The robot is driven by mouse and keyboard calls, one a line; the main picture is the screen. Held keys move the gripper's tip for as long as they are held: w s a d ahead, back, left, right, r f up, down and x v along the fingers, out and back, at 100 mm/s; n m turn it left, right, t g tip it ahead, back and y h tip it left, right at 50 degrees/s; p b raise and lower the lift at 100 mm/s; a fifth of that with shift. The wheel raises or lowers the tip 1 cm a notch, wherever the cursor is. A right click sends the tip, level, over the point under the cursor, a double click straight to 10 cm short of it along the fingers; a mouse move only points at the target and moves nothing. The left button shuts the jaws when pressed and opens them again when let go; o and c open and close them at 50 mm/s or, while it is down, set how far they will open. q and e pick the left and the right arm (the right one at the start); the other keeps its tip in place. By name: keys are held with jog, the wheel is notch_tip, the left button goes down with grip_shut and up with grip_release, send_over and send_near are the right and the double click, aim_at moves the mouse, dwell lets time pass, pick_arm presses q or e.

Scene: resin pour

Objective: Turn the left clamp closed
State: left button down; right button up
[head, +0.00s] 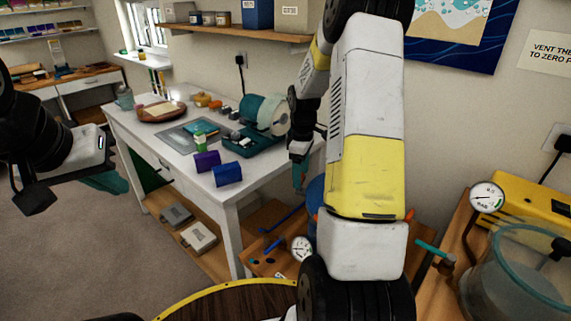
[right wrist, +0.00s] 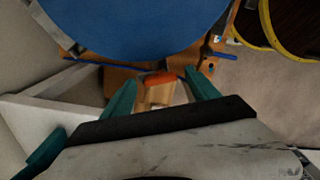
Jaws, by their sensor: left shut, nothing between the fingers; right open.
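A blue round-topped vessel (right wrist: 140,22) fills the top of the right wrist view. In the head view, only a sliver of it (head: 314,190) shows behind my right arm. An orange clamp handle (right wrist: 158,79) shows at its lower edge, between the teal fingers of my right gripper (right wrist: 160,92). The fingers are apart; I cannot tell whether they touch it. In the head view, my right gripper (head: 299,172) points down. An orange tip (head: 409,215) shows right of my right arm. My left gripper (head: 104,181) is shut and empty at the left, away from the vessel.
The vessel is at a low wooden stand (head: 272,256) with a gauge (head: 302,248). A glass chamber (head: 515,280) with a gauge (head: 487,197) is at right. A yellow-rimmed round top (head: 235,300) is in front.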

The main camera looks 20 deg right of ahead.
jog(key=shift+f, duration=0.15)
jog(key=c, duration=1.4)
jog(key=shift+o, duration=0.2)
